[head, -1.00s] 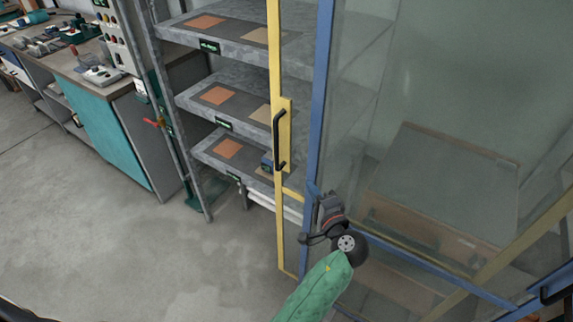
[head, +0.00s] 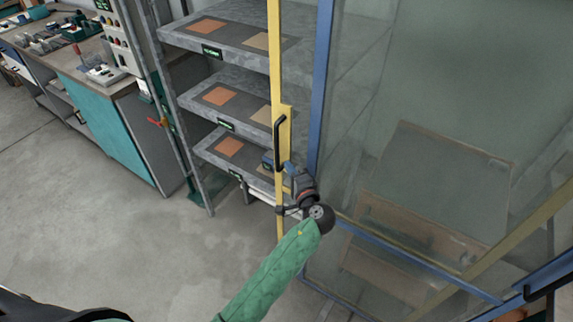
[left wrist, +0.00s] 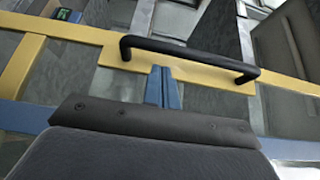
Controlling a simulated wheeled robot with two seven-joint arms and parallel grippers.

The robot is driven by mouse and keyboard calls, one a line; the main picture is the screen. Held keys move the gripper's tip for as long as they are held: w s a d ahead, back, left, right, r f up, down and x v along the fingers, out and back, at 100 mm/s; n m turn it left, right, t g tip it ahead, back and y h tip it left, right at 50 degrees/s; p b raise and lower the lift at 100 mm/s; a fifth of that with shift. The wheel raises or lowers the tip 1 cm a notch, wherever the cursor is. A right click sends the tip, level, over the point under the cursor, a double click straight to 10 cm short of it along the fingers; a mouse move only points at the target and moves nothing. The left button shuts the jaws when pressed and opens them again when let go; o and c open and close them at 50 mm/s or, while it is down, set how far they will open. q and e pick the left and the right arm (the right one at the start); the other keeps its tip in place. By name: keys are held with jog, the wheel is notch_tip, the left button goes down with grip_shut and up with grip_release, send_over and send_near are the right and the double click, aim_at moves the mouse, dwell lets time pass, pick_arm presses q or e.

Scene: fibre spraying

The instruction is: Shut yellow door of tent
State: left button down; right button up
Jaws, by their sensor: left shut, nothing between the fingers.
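The tent's yellow door (head: 275,60) shows in the head view as a narrow upright yellow frame with a black bar handle (head: 279,143). It stands left of the blue tent post (head: 322,90). My left gripper (head: 288,168) is beside the frame at the height of the handle's lower end. In the left wrist view, its blue fingers (left wrist: 163,88) are together and empty, with their tips at the yellow frame (left wrist: 75,28) near the black handle (left wrist: 185,50). I cannot tell whether they touch. The door's lower part is hidden behind my arm. My right gripper is not in view.
A grey shelf rack (head: 215,100) with orange and tan squares stands behind the door. A workbench with a teal front (head: 105,120) is at the far left. Another yellow frame (head: 515,230) crosses the lower right. The floor (head: 90,220) at left is clear.

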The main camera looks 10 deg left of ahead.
pick_arm(q)
jog(key=shift+w+a, duration=0.1)
jog(key=shift+a, duration=0.5)
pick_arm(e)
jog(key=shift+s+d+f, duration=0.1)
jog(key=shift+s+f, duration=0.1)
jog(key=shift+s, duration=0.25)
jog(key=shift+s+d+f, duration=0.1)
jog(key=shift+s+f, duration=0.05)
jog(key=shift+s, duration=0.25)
